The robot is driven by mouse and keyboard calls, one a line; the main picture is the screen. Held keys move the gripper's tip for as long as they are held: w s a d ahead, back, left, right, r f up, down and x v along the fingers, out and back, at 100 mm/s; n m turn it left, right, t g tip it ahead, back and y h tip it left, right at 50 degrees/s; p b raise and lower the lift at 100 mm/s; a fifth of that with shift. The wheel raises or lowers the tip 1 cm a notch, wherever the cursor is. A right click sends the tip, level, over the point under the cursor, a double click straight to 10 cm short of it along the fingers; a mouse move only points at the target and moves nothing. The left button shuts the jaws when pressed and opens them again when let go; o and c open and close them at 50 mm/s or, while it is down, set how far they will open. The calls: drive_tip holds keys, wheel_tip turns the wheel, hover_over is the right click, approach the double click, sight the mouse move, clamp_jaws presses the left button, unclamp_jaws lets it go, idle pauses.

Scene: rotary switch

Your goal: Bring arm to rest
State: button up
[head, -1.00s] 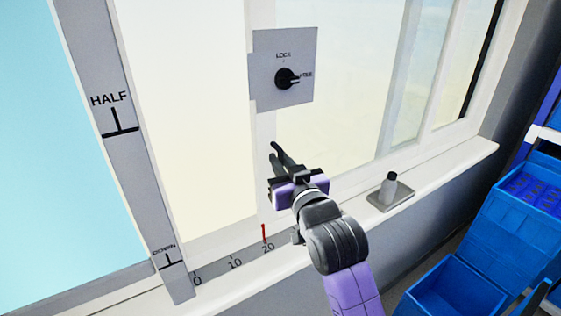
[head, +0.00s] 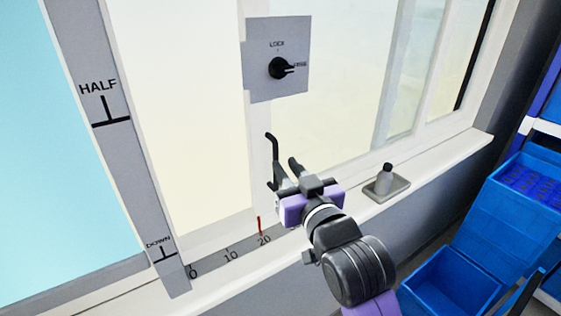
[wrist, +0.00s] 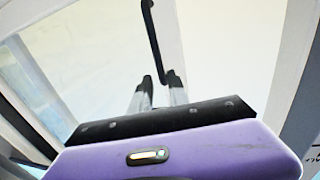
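My gripper (head: 287,168) is near the middle of the head view, in front of the window and below the switch plate. My gripper is clear of the knob. A thin black handle (head: 271,147) on the window frame stands just left of my fingers; it also shows beyond them in the wrist view (wrist: 153,38).
Blue crates (head: 455,283) fill the lower right. A scale marked HALF and DOWN (head: 120,140) runs up the left; a red marker (head: 259,226) is at 20.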

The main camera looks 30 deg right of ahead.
drive_tip(key=shift+s+a, duration=0.15)
drive_tip(key=shift+s, duration=0.45)
drive_tip(key=s+a+f+g+y, duration=0.1)
drive_tip(key=s+f, duration=0.5)
drive_tip(key=s, duration=0.6)
drive_tip(key=s+a+f+n+g+y, duration=0.1)
drive_tip(key=s+a+f, duration=0.3)
drive_tip(key=s, duration=0.8)
drive_tip(key=s+a+f+n+y, duration=0.1)
drive_tip(key=s+a+f, duration=0.2)
drive_tip(key=s+f, duration=0.5)
drive_tip(key=s, duration=0.5)
drive_tip(key=shift+g, duration=0.4)
